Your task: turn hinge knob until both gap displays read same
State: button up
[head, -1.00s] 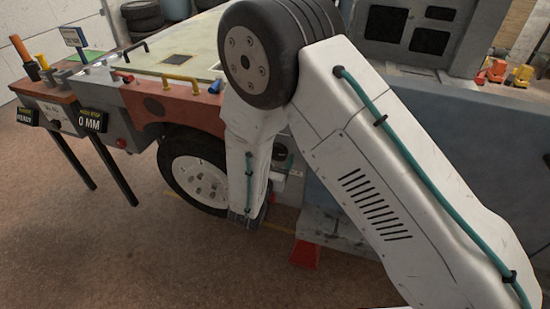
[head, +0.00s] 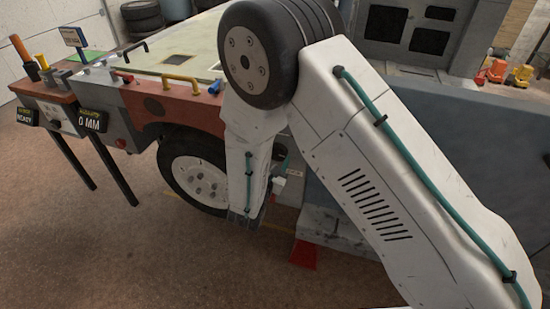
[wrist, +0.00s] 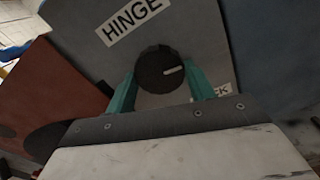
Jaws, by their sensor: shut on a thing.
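In the wrist view, a round black knob (wrist: 160,70) with a white pointer mark sits on a grey panel below a label (wrist: 132,18) reading HINGE. The pointer mark points to the right. My gripper (wrist: 162,88) has its two teal fingers shut on the knob from either side. At the left, one black display (head: 91,121) reads 0 MM in pale characters. Another dark display (head: 25,117) beside it carries yellowish text that looks like READY. Neither is clearly readable as a gap display.
A second label (wrist: 218,91), partly hidden by a finger, ends in CK. An orange-red panel (wrist: 40,95) lies left of the grey one. In the head view, a wheel (head: 195,178) stands beside my arm, and a red object (head: 304,254) is on the floor. Open floor lies in front.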

jog(key=m, duration=0.4)
jog(key=shift+m, duration=2.2)
jog(key=o, duration=1)
jog(key=shift+c, duration=0.2)
jog(key=v, duration=0.7)
jog(key=shift+s+a, duration=0.2)
jog(key=shift+s, duration=0.15)
